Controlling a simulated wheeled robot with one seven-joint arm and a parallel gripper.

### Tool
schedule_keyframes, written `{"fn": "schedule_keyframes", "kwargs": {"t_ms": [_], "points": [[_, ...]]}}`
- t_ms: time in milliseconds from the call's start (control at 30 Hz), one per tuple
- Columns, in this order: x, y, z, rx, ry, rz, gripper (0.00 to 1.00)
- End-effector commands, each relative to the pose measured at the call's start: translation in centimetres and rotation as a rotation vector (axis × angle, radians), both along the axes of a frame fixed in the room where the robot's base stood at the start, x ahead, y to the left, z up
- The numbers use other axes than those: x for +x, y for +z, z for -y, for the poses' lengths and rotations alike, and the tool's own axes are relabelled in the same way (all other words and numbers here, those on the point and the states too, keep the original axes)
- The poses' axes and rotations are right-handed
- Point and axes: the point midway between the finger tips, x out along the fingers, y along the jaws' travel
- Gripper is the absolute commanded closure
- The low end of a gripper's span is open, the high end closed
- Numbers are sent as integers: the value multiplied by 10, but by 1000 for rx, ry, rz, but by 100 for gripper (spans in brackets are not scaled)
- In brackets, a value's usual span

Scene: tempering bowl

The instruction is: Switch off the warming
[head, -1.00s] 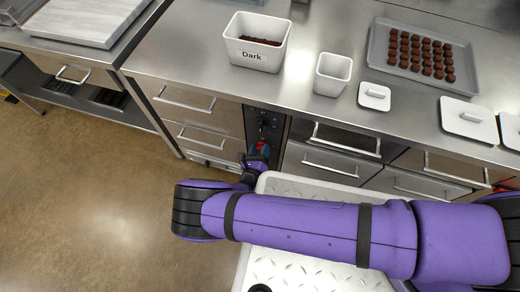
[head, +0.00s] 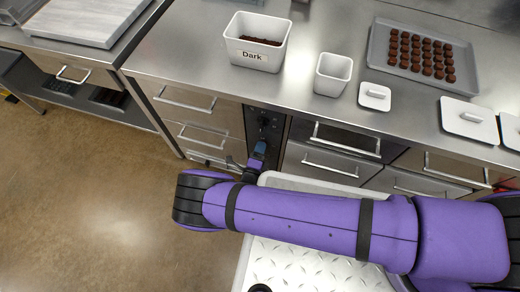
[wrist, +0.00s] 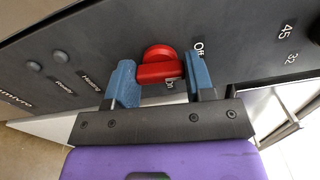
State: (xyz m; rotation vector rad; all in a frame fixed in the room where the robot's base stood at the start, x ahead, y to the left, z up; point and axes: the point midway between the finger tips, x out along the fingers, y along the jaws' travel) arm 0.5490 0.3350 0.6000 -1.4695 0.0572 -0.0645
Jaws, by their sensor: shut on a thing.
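A red knob (wrist: 158,70) sits on a dark control panel (wrist: 230,45) in the wrist view. My gripper (wrist: 162,76) has its two blue fingers on either side of the knob's grip bar and is shut on it. The word "Off" (wrist: 199,47) is to the right of the knob. The word "On" (wrist: 170,84) is just below the bar, partly covered. In the head view my gripper (head: 260,148) is low on the panel (head: 265,123) under the counter, and it hides the knob. Which word the knob points to is hard to tell.
Steel drawers (head: 190,100) with bar handles flank the panel. Above, the counter holds a "Dark" tub (head: 252,56), a small white container (head: 332,74), lids and a tray of chocolates (head: 375,55). Small round lamps (wrist: 60,54) with "Heating" and "Ready" labels are left of the knob.

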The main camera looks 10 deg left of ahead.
Motion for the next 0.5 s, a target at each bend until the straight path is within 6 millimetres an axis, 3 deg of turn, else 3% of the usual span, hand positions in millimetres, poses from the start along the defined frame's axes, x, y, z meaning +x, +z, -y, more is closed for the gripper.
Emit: {"fn": "schedule_keyframes", "kwargs": {"t_ms": [500], "points": [[-1,-1,-1,-115,1,-12,75]]}}
